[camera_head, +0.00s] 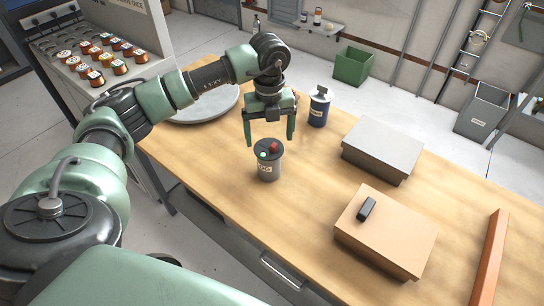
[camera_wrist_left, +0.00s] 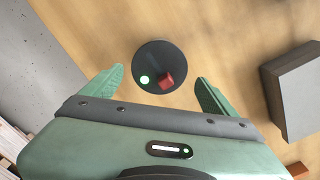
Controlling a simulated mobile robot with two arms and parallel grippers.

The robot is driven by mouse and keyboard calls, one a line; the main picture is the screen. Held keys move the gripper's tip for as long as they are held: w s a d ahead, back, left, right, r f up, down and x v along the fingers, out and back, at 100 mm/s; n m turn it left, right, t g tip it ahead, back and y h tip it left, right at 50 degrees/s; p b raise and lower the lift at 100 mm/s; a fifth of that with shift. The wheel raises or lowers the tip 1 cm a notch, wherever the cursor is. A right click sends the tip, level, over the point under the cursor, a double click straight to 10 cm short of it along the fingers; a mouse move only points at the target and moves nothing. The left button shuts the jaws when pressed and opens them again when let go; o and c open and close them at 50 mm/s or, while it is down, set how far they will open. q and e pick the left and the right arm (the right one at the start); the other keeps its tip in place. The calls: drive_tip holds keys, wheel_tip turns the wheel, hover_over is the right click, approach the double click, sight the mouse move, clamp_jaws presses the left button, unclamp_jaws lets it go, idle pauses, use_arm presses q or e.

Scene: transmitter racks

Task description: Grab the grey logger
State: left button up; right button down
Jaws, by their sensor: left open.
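The grey logger (camera_head: 268,165) is a short dark-grey cylinder with a pale label, a green light and a red knob on top. It stands upright on the wooden table (camera_head: 215,187). In the left wrist view the logger (camera_wrist_left: 160,68) shows from above, just beyond and between the fingertips. My left gripper (camera_head: 269,142) points down over the logger, its fingers apart and nothing between them; it also shows in the left wrist view (camera_wrist_left: 160,78). My right gripper is not in view.
A blue canister (camera_head: 319,108) stands behind the gripper to the right. A grey box (camera_head: 383,148) and a tan box (camera_head: 385,235) with a small black item (camera_head: 367,209) sit to the right. An orange bar (camera_head: 489,258) lies at the right. A round grey plate (camera_head: 205,108) lies behind my left arm.

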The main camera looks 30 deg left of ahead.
sight(269, 148)
use_arm(q)
drive_tip(key=shift+s+f+p, duration=0.1)
drive_tip(key=shift+f+p, duration=0.25)
drive_tip(key=shift+f, duration=0.6)
wheel_tip(269, 148, down, 4)
drive_tip(key=shift+a+r+p, duration=0.1)
drive_tip(key=shift+p, duration=0.6)
drive_tip(key=shift+f, duration=0.5)
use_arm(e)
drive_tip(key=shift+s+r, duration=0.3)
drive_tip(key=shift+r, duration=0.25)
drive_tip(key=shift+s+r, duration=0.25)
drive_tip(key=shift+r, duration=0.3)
use_arm(q)
drive_tip(key=c, duration=1.5)
